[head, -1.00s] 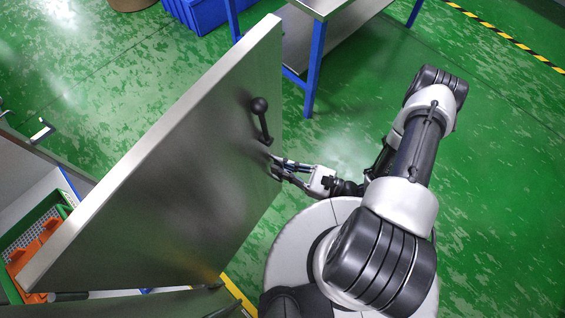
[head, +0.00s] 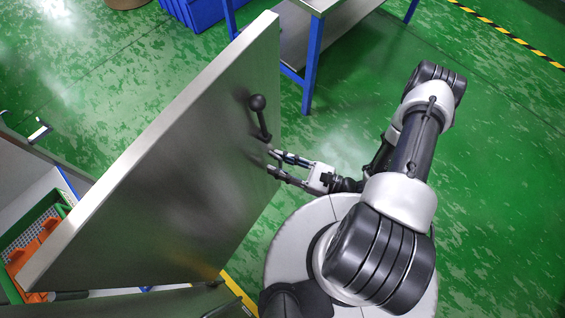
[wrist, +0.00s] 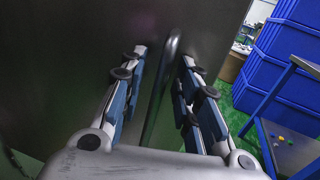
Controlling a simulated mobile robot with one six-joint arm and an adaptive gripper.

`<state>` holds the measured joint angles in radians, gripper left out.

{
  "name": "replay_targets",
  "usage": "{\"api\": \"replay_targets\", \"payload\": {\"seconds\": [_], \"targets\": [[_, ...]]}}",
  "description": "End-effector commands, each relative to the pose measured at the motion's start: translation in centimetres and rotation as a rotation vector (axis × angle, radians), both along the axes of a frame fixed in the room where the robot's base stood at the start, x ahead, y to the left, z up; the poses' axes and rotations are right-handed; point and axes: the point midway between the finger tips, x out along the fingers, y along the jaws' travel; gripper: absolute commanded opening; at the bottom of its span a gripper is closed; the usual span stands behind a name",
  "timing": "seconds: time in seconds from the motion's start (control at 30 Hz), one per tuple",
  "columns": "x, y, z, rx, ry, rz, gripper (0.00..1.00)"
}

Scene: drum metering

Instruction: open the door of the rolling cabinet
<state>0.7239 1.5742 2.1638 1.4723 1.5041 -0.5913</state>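The cabinet door (head: 175,165) is a grey metal panel, swung wide open beside my base. It fills much of the head view and the left of the wrist view (wrist: 50,60). Its handle (head: 261,118) is a dark bar with a round knob at the top. My gripper (head: 271,161) is at the handle's lower end, close to the door face. In the wrist view its fingers (wrist: 161,62) are spread apart, with the handle bar (wrist: 164,85) between them and gaps on both sides. The handle's lower end is partly hidden.
The cabinet's open interior at left shows a green crate (head: 64,203) with orange parts (head: 38,246). A metal table with blue legs (head: 310,75) stands beyond the door. Blue bins (wrist: 285,60) stack behind it in the wrist view. The green floor at right is clear.

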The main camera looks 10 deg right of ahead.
Motion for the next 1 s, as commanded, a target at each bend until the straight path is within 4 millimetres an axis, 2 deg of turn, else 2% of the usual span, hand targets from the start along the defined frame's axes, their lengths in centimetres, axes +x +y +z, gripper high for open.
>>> {"api": "replay_targets", "payload": {"seconds": [0.23,0.37,0.8,1.0], "targets": [[-0.1,-0.3,0.0,0.000,0.000,-0.003,0.30],[-0.6,-1.3,0.0,0.000,-0.001,-0.006,0.30],[-4.9,-7.3,0.0,-0.003,-0.002,-0.007,0.30],[-6.3,-9.3,0.0,-0.002,-0.001,-0.003,0.30]]}}
